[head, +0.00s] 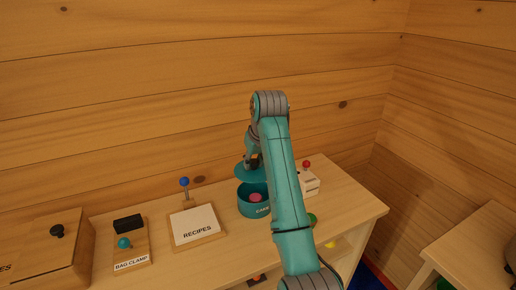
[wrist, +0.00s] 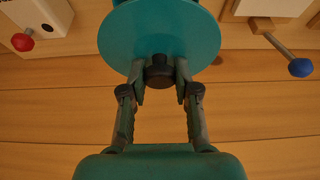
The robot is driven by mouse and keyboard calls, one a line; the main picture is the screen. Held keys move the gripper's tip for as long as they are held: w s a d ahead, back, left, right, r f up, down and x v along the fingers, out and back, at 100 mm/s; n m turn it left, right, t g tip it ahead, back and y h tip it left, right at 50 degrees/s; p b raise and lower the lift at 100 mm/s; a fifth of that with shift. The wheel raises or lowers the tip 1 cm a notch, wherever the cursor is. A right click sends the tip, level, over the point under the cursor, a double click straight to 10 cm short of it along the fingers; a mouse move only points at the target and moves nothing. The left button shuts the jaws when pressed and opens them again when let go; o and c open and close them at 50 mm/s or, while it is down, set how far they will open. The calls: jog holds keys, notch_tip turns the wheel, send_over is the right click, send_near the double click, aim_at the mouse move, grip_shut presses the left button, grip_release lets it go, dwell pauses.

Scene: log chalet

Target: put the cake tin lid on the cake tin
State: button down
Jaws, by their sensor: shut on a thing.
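The cake tin lid (head: 243,171) is a flat teal disc held above the cake tin. In the wrist view the lid (wrist: 158,30) fills the upper middle, with a dark knob at its near side. My gripper (wrist: 160,75) is shut on that dark knob. The cake tin (head: 254,203) is a round teal tin labelled "CAKE" standing on the wooden counter, with something pink inside. The lid hangs over the tin with a gap between them, and it looks set a little left of the tin in the head view. My arm hides part of the tin's right side.
A recipes board (head: 195,226) with a blue-knobbed lever (head: 185,183) stands left of the tin. A bag clamp block (head: 130,246) and a wooden box (head: 62,250) are farther left. A white box with a red knob (head: 307,180) is to the right. A log wall is behind.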

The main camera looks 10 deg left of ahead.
jog(key=shift+w+f, duration=0.15)
jog(key=shift+w, duration=0.2)
jog(key=shift+f, duration=3.7)
jog(key=shift+s+f, duration=0.1)
jog(key=shift+f, duration=0.35)
jog(key=c, duration=0.8)
grip_release()
